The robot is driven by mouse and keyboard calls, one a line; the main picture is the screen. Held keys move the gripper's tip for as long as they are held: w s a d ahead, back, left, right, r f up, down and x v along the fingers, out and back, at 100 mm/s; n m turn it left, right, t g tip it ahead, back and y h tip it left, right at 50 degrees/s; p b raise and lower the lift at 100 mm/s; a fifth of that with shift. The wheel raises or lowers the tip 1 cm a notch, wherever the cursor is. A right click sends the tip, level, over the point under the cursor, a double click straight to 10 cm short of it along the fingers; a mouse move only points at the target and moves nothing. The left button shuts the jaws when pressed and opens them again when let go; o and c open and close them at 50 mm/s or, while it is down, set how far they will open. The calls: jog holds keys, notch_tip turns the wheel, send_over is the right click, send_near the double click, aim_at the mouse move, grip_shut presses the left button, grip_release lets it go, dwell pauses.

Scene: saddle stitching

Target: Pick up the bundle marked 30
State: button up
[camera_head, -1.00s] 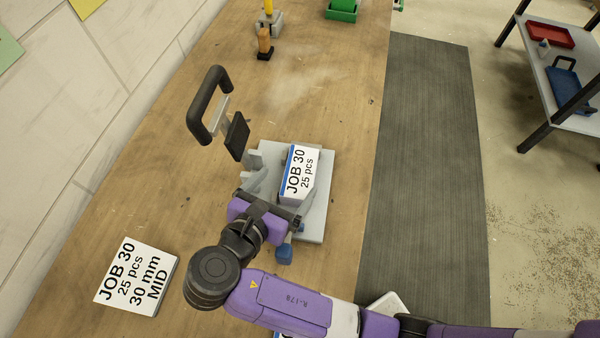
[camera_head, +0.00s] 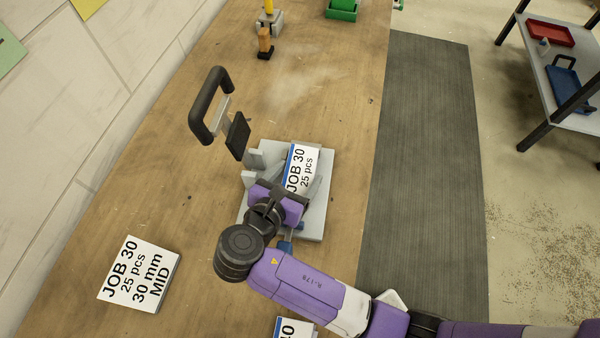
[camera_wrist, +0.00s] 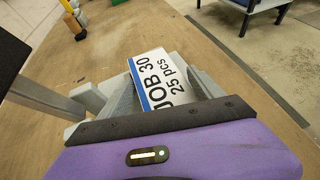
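The bundle marked JOB 30, 25 pcs (camera_head: 303,162) is a white block with a blue edge. It lies on the grey fixture plate (camera_head: 314,222) on the bench. In the wrist view the bundle (camera_wrist: 163,80) lies between my two grey fingers, its print readable. My gripper (camera_head: 304,184) reaches over the near end of the bundle, fingers apart along its sides. In the wrist view my gripper (camera_wrist: 165,84) looks open, and I cannot tell whether either finger touches the bundle. The bundle's near end is hidden by my gripper.
A raised black lever handle (camera_head: 208,105) with a dark pad stands left of the bundle. A JOB 30, 30 mm MID sign (camera_head: 140,275) lies at the lower left. Another labelled block (camera_head: 293,328) shows partly at the bottom. An orange-handled tool (camera_head: 265,42) stands farther back.

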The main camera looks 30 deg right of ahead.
jog(key=c, duration=0.7)
jog(key=shift+c, duration=0.9)
jog(key=shift+r, duration=0.15)
jog(key=shift+c, duration=0.2)
